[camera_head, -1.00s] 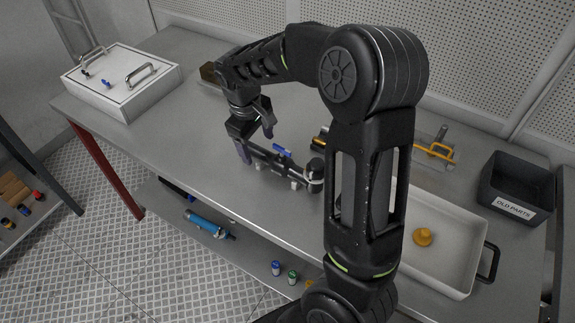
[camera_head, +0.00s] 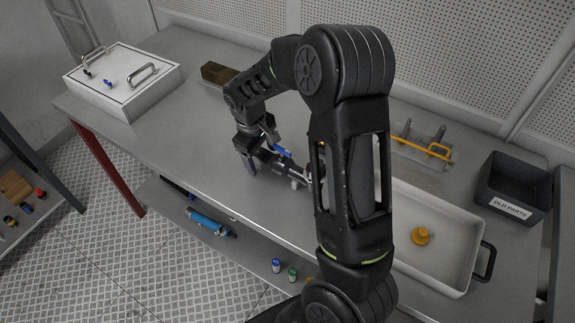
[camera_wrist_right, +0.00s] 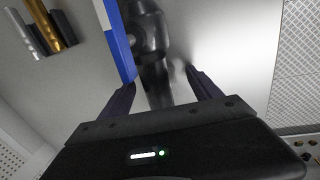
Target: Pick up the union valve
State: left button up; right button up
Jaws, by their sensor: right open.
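The union valve, a dark pipe piece with a blue lever, lies on the grey workbench; its body (camera_head: 287,165) shows partly in the head view, with my right arm in front of its right end. My right gripper (camera_head: 262,148) is open at the valve's left end, with its fingers pointing down. In the right wrist view the valve's dark body (camera_wrist_right: 155,70) runs between the two fingers of my right gripper (camera_wrist_right: 160,84). The blue lever (camera_wrist_right: 117,40) is beside the left finger there. Contact cannot be told. My left gripper is out of view.
A white tray (camera_head: 440,272) with an orange knob (camera_head: 420,236) stands right of my arm. A white lidded box (camera_head: 125,98) is at the left. The bench's left middle is clear.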

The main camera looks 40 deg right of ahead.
dwell(0.4)
grip_shut()
dwell(0.6)
